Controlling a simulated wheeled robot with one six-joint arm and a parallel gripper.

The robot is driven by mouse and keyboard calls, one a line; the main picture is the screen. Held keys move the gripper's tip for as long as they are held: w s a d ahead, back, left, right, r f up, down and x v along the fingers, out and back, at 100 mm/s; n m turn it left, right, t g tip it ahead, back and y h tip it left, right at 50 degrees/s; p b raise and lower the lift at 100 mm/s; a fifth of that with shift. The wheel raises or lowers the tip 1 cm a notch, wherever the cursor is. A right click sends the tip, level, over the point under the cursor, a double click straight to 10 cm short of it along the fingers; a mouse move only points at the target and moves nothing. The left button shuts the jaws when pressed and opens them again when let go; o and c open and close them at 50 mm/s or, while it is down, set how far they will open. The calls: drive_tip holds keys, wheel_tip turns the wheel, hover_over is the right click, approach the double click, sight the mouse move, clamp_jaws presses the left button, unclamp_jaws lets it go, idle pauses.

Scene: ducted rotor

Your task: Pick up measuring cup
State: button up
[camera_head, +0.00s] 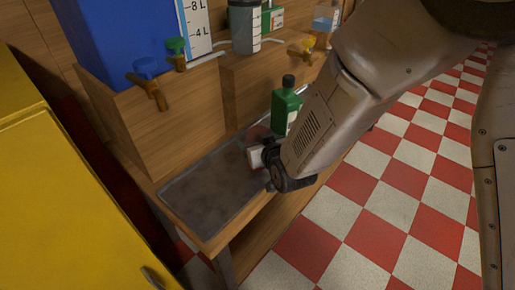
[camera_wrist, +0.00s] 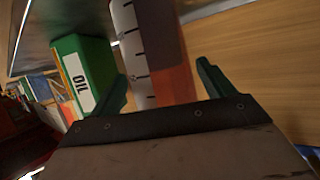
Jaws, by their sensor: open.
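The measuring cup (camera_wrist: 150,45), with dark tick marks on a pale strip and a reddish-brown see-through side, fills the middle of the wrist view. My gripper (camera_wrist: 162,72) is open, with one dark green finger on each side of the cup in that view. I cannot tell whether either finger touches it. The cup's lower part is hidden behind the gripper's palm edge. In the head view, a reddish part of the cup (camera_head: 258,133) shows beside my wrist, which hides most of it and the fingers.
A green oil bottle (camera_head: 285,107) with a dark cap stands close by the cup; it also shows in the wrist view (camera_wrist: 82,75). A dark metal tray (camera_head: 215,185) lies bare at its near end. Wooden blocks with taps (camera_head: 150,85) rise behind. A yellow cabinet (camera_head: 60,200) stands left.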

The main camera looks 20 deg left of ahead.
drive_tip(key=shift+w+a+f, duration=0.1)
drive_tip(key=shift+w, duration=0.1)
drive_tip(key=c, duration=1.3)
drive_tip(key=shift+o, duration=0.2)
